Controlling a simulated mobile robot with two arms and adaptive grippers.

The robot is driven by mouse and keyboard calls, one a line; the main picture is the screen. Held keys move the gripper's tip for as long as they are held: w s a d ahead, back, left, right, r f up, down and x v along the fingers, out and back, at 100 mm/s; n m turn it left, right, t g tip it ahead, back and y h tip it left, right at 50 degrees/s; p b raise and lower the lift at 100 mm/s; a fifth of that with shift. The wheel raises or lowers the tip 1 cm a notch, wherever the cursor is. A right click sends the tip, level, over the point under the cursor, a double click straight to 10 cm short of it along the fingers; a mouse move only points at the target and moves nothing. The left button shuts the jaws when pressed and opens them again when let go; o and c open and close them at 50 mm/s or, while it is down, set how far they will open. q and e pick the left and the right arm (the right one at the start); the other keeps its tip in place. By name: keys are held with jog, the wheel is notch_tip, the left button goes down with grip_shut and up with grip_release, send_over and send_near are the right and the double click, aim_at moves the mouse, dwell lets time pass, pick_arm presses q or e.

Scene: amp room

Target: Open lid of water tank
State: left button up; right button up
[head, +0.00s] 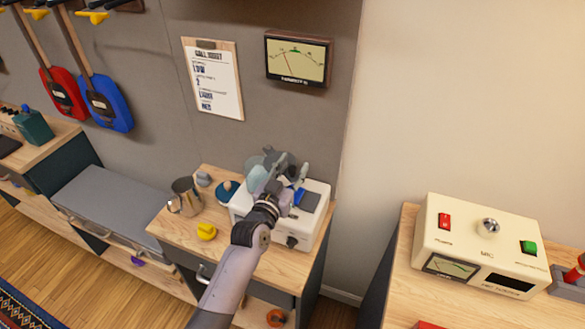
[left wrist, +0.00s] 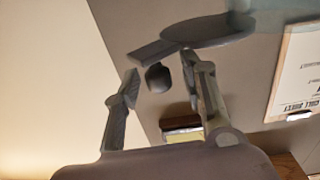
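A white machine (head: 318,222) stands on the wooden cabinet top, with a dark panel and a blue part on top. My left gripper (head: 283,163) is over its back left part and hides much of what is there. A pale blue-grey rounded part, perhaps the water tank, shows beside the gripper. In the left wrist view, my left gripper (left wrist: 160,80) has its fingers apart. A small dark knob (left wrist: 158,78) shows between or beyond them. A grey oval disc (left wrist: 210,30), perhaps the lid, is above; I cannot tell whether anything touches. My right gripper is not in view.
On the cabinet left of the machine are a metal pitcher (head: 185,196), a teal disc with a knob (head: 228,191) and a yellow object (head: 206,231). A clipboard (head: 213,79) and meter (head: 298,58) hang behind. A cream control box (head: 482,245) stands on the right table.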

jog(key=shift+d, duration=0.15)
pick_arm(q)
jog(key=v, duration=1.2)
